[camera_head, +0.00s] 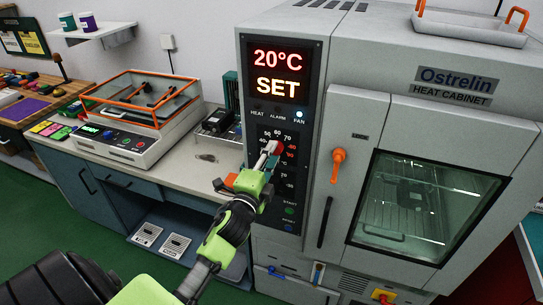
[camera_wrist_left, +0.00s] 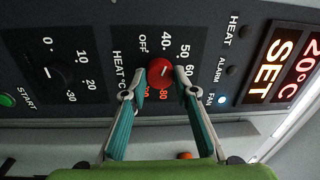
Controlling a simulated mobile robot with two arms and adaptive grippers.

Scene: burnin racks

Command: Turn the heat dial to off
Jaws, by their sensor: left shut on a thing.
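The heat dial is a red round knob (camera_wrist_left: 160,73) on the dark control panel, with OFF, 40, 50, 60 and 80 printed around it. I cannot tell for sure which mark its pointer faces. My left gripper (camera_wrist_left: 158,82) is shut on the dial, one finger on each side. In the head view the gripper (camera_head: 270,150) reaches up to the panel and covers most of the dial (camera_head: 278,147). The display (camera_head: 277,73) above reads 20°C SET. The fan lamp (camera_wrist_left: 222,98) is lit. My right gripper is not in view.
A black timer dial (camera_wrist_left: 60,75) and a green start button (camera_wrist_left: 7,100) are on the same panel. The heat cabinet's door (camera_head: 420,170) is closed, with an orange handle (camera_head: 338,160). A bench (camera_head: 180,160) with an orange-framed device (camera_head: 140,105) stands left.

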